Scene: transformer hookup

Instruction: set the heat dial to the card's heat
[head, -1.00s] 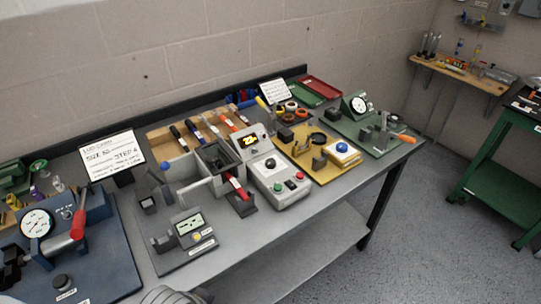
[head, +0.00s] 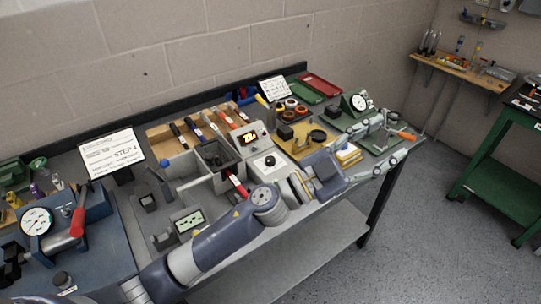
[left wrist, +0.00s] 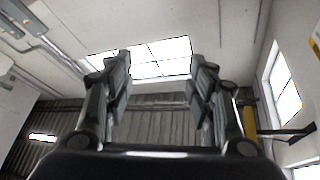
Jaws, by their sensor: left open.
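The grey heat unit (head: 252,150) stands mid-bench with a lit display (head: 249,138), whose digits I cannot read surely. A small dark round knob (head: 270,160) sits on its light top face. My left gripper (head: 398,157) is at the right bench end, away from the knob. It is open and empty in the left wrist view (left wrist: 160,90), facing windows and ceiling.
A grey open box (head: 217,160) stands left of the heat unit. The yellow board (head: 300,151) and green board (head: 377,140) with a gauge lie to its right. A blue press base (head: 85,240) is at the left. Red and green trays are behind.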

